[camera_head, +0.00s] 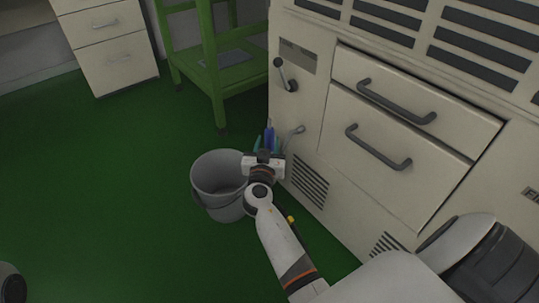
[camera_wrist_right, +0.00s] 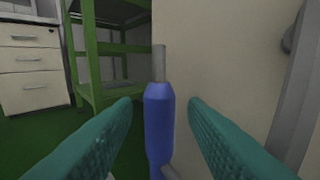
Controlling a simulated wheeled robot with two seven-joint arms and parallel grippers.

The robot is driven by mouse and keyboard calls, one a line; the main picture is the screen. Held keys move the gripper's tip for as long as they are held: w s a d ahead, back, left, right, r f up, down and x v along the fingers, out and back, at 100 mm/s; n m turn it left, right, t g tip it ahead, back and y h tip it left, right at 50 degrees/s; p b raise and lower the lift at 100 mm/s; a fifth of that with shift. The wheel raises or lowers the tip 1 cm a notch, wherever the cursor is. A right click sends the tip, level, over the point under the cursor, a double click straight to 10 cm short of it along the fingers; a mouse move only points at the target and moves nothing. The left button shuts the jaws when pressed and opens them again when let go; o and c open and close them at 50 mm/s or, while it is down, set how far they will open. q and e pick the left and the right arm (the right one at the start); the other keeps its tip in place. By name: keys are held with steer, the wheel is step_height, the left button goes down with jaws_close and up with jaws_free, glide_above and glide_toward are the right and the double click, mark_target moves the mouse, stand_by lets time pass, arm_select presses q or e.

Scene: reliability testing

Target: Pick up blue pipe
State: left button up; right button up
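The blue pipe (camera_head: 269,136) is upright in front of the beige cabinet's side, beyond the bucket. In the right wrist view the blue pipe (camera_wrist_right: 159,125) has a thin grey upper end and stands between the teal fingers. My right gripper (camera_head: 268,145) is open around it. In the wrist view the fingers of my right gripper (camera_wrist_right: 160,103) show clear gaps on both sides of the pipe. The pipe's lower end is cut off there and hidden behind my gripper in the head view. My left gripper is not in view.
A grey bucket (camera_head: 219,184) stands on the green floor just left of my right wrist. The beige cabinet (camera_head: 310,125) with drawers and a grey lever (camera_head: 294,132) is close on the right. A green rack (camera_head: 212,65) stands behind.

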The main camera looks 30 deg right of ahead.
mark_target(269, 135)
steer(key=b+x, duration=0.1)
steer(key=x, duration=0.4)
steer(key=shift+w+d+r, duration=0.1)
steer(key=shift+w, duration=0.05)
jaws_close()
